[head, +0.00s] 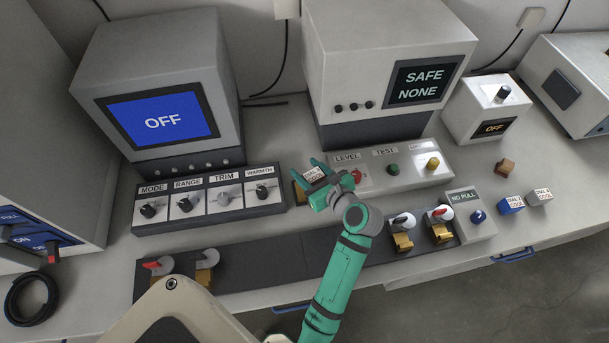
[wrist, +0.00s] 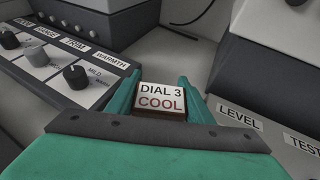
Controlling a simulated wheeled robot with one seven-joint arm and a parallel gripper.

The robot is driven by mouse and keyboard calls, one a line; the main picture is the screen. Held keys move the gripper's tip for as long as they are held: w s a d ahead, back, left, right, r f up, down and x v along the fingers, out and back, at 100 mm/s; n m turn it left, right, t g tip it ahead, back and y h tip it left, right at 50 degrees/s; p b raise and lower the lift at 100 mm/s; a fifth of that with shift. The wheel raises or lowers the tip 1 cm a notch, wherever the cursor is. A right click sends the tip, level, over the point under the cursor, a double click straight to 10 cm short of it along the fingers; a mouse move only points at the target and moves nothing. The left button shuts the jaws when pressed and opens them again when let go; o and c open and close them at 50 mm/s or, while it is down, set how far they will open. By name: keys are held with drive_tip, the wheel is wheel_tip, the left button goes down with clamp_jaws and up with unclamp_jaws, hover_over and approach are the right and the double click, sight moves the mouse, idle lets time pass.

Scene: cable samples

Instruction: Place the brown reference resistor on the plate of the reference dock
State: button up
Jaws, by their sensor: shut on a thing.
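My gripper (wrist: 160,100) is shut on a small block, the brown reference resistor (wrist: 162,98), whose white top label reads "DIAL 3 COOL". Its sides are mostly hidden by the fingers and wrist. In the head view my gripper (head: 318,180) is between the dial panel and the LEVEL/TEST panel, with the resistor's label (head: 313,174) facing up. A brown patch (head: 299,193) shows just left of the fingers; I cannot tell whether it is part of the resistor or something below it. I cannot clearly make out the reference dock's plate.
The dial panel (head: 208,203) lies left of my gripper, the LEVEL/TEST panel (head: 390,172) right. The SAFE NONE instrument (head: 345,60) stands behind. A blue block (head: 510,204), a grey block (head: 540,197) and an unlabelled brown block (head: 506,167) sit at the right. Levers line the front strip.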

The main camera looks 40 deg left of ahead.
sight(304, 176)
drive_tip(key=shift+s+a+f, duration=0.15)
drive_tip(key=shift+a+f, duration=0.5)
drive_tip(key=shift+a, duration=0.1)
drive_tip(key=shift+f, duration=1.65)
drive_tip(key=shift+f, duration=0.15)
drive_tip(key=o, duration=1.1)
drive_tip(key=shift+o, duration=0.2)
drive_tip(key=shift+d+r, duration=0.15)
drive_tip(key=shift+r, duration=0.1)
drive_tip(key=v, duration=1.1)
drive_tip(key=shift+d+r, duration=0.1)
drive_tip(key=shift+d, duration=0.2)
